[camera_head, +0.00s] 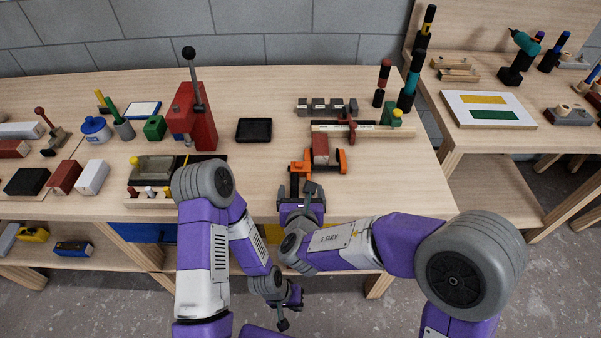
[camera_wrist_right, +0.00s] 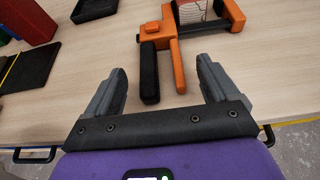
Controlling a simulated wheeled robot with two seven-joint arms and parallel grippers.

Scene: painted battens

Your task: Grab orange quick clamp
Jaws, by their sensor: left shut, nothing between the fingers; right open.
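The orange quick clamp (camera_head: 341,161) lies near the front edge of the bench, with a reddish block (camera_head: 320,149) at its jaws. In the right wrist view the clamp (camera_wrist_right: 177,62) shows its orange bar and black handle (camera_wrist_right: 149,72) pointing toward me. My right gripper (camera_head: 302,183) is at the clamp's handle end. In its wrist view the right gripper (camera_wrist_right: 160,78) is open, with the handle and bar ends between its spread fingers; I cannot tell whether it touches them. My left gripper (camera_head: 287,308) is shut and empty, low in front of the bench.
A batten with a red clamp (camera_head: 351,127) lies behind. A black tray (camera_head: 254,130) and a red lever press (camera_head: 196,118) stand to the left. Upright tools (camera_head: 408,92) stand at the back right. The bench top right of the clamp is clear.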

